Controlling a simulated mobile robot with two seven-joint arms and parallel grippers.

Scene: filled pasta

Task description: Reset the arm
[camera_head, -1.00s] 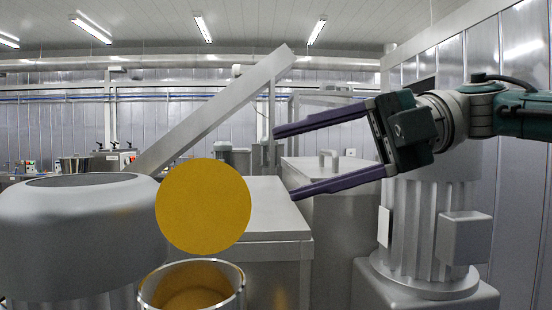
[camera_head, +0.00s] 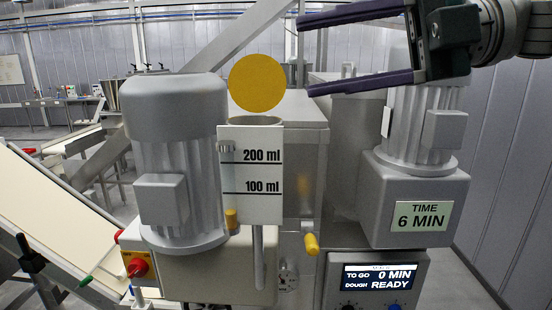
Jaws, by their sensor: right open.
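My right gripper (camera_head: 304,56) comes in from the upper right. Its two long purple fingers are spread apart and point left, with nothing between them. A yellow-orange disc (camera_head: 257,82) shows upright just left of the lower fingertip, above a metal cylinder behind a white plate marked 200 ml and 100 ml (camera_head: 251,173). I cannot tell what holds the disc up. My left gripper is not in view.
A grey motor housing (camera_head: 178,130) stands left of the marked plate. Another ribbed motor (camera_head: 425,125) stands below my right gripper, on a box labelled TIME 6 MIN (camera_head: 417,217). A display (camera_head: 380,277) reads 0 MIN, DOUGH READY. A pale conveyor (camera_head: 50,215) slopes at left.

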